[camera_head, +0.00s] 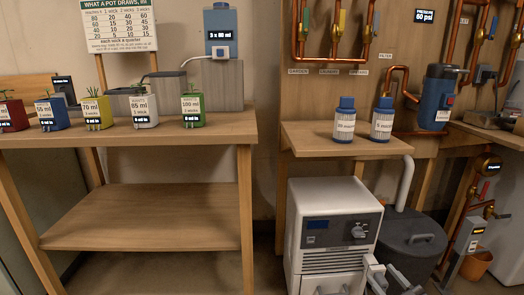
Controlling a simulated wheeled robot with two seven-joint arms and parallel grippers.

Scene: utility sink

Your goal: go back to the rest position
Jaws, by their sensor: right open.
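My right gripper (390,277) shows at the bottom edge, right of centre. Its two grey fingers are apart and nothing shows between them. A dark lidded bin (412,240) is behind the gripper. Whether the gripper touches either cannot be told. The rest of the right arm is below the frame. My left gripper is not in view.
Two blue-capped cartridges (344,120) (382,119) stand on the right bench (345,144). Copper pipes line the right wall. An orange bucket (476,264) is at lower right.

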